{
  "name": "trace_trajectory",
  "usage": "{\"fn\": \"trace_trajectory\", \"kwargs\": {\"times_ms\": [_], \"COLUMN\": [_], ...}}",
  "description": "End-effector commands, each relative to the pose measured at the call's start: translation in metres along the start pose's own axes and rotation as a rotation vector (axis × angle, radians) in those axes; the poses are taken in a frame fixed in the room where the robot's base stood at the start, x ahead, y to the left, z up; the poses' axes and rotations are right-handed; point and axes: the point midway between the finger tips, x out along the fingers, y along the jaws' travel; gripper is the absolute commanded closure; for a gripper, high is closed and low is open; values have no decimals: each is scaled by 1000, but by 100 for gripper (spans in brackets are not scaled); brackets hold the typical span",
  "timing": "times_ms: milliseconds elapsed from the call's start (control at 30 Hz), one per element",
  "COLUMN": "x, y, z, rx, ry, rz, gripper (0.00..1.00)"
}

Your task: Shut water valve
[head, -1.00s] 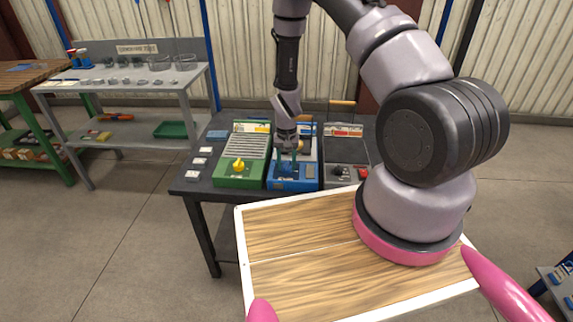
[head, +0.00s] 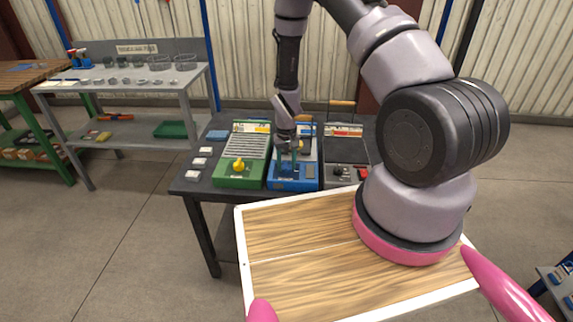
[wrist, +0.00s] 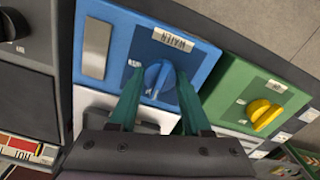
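The water valve is a blue round knob with a raised grip (wrist: 158,80) on a blue panel (wrist: 118,22) labelled WATER in the wrist view. In the head view the blue panel (head: 308,183) is the middle unit on the dark table, and my gripper hides most of its knob. My gripper (head: 288,172) points down over that panel. In the wrist view its two teal fingers (wrist: 160,76) stand apart, one on each side of the knob. I cannot tell whether either finger touches it.
A green panel (head: 238,181) with a yellow knob (wrist: 262,114) is close beside the blue one. A dark panel (head: 345,150) with a red switch is on its other side. Small labelled cards (head: 199,162) lie at the table's left. A grey shelf bench (head: 120,75) stands further left.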

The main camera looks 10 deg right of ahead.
Motion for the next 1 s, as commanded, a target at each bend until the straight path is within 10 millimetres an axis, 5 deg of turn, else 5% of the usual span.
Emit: {"fn": "trace_trajectory", "kwargs": {"times_ms": [100, 467, 1000], "x": [0, -5, -98], "y": [0, 0, 0], "z": [-1, 0, -1], "rx": [-1, 0, -1], "ry": [2, 1, 4], "rz": [0, 0, -1], "gripper": [22, 22, 22]}}
